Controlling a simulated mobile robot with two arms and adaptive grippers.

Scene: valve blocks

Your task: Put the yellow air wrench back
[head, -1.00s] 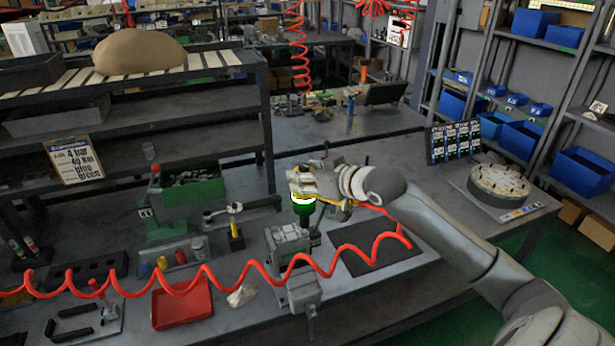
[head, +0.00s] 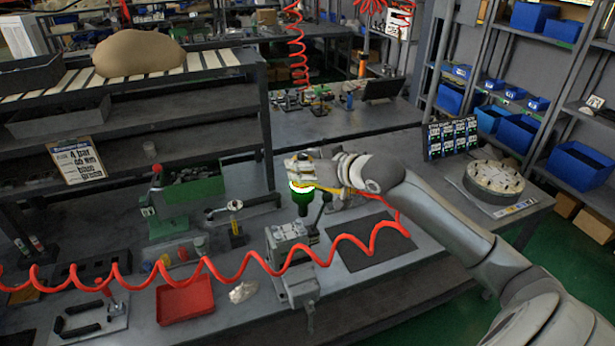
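My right gripper (head: 299,168) comes in from the right and is shut on the yellow air wrench (head: 328,188), above the bench. Only part of the wrench's yellow body shows; my gripper hides the rest. A dark green end with a bright white-green ring (head: 303,195) points down below the gripper, above and behind the grey vise (head: 290,236). A red coiled hose (head: 256,262) runs from near the wrench, loops at the right and crosses the front of the bench to the left. My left gripper is not in view.
A dark mat (head: 370,245) lies right of the vise, and a red tray (head: 185,299) and white rag (head: 242,291) left of it. A green arbor-like tool (head: 150,215) and green bin (head: 195,187) stand behind. A round flange (head: 495,178) sits at the right.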

